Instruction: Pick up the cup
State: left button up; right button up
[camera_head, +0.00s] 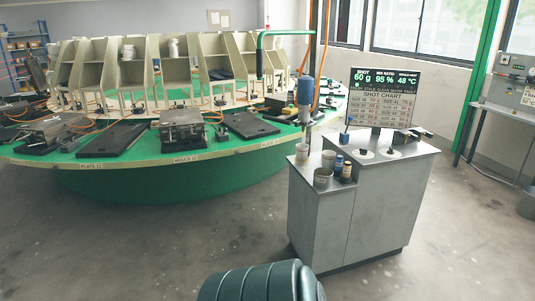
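A pale cup (302,151) stands upright on the left part of the grey cabinet's top (309,167), below the blue-topped mixing head (304,100). A grey, wider cup-like container (322,178) stands nearer the front edge of the same top. I cannot tell which of the two is the task's cup. Neither of my grippers shows in this view.
Small dark bottles (346,171) stand beside the containers. A screen (383,98) rises behind the cabinet. The green round carousel (150,185) with moulds fills the left. A dark green ribbed object (255,283) is at the bottom. Floor left of the cabinet is clear.

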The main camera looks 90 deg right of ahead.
aim_at(302, 152)
jog(key=z, duration=3.4)
jog(key=i+j+z, duration=0.2)
jog(key=z, duration=0.15)
jog(key=i+j+z, duration=0.2)
jog(key=z, duration=0.2)
jog(key=i+j, duration=0.2)
jog(key=j, duration=0.15)
jog(key=i+j+z, duration=0.1)
jog(key=j, duration=0.2)
jog(key=i+j+z, duration=0.1)
jog(key=j, duration=0.25)
jog(key=i+j, duration=0.25)
jog(key=i+j+z, duration=0.1)
jog(key=j, duration=0.35)
jog(key=i+j, duration=0.2)
jog(key=j, duration=0.15)
jog(key=z, duration=0.05)
